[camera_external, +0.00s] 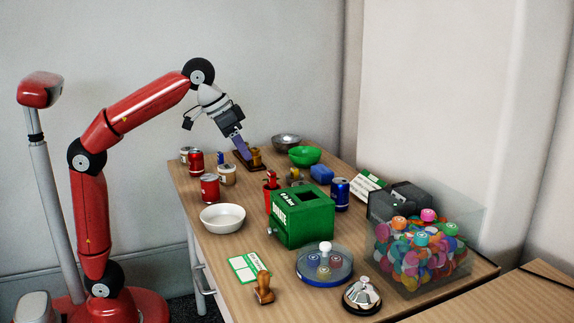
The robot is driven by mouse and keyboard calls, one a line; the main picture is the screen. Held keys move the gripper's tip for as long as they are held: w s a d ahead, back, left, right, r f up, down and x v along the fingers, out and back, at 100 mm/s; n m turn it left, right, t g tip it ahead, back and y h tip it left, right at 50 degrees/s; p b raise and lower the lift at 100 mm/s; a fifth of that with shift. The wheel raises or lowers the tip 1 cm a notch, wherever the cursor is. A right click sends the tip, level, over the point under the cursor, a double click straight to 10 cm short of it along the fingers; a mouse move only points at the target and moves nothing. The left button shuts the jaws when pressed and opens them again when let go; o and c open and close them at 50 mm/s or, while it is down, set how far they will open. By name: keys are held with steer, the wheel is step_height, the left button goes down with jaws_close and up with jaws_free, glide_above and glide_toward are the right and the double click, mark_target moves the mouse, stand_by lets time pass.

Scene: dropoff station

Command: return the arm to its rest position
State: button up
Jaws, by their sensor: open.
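My red arm reaches from the left over the far left part of the wooden table (220,268). My gripper (241,148) points down and to the right, close above a brown stamp (256,157) on a dark base. The jaws are open. From this angle I cannot tell whether the fingertips touch the stamp or its base.
Red cans (209,187) and small cups stand left of the gripper. A white bowl (222,217), a green donate box (303,218), a green bowl (305,155) and a clear bin (420,260) of colourful items crowd the table. The air above is free.

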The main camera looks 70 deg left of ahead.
steer(key=s+d+f+m+t+h+b, duration=0.1)
steer(key=s+d+f+b, duration=0.2)
steer(key=s+f, duration=0.5)
steer(key=s+d+f+m+t+h+b, duration=0.1)
steer(key=s+d+f+b, duration=0.1)
steer(key=s+f, duration=0.65)
steer(key=s+a+f+n+g+y+p, duration=0.1)
steer(key=a+f+p, duration=0.6)
steer(key=a, duration=0.8)
step_height(320, 180, down, 3)
steer(key=shift+s+a+f+n+g+y, duration=0.15)
steer(key=shift+s+a+n+g+y, duration=0.3)
steer(key=shift+n+y, duration=0.55)
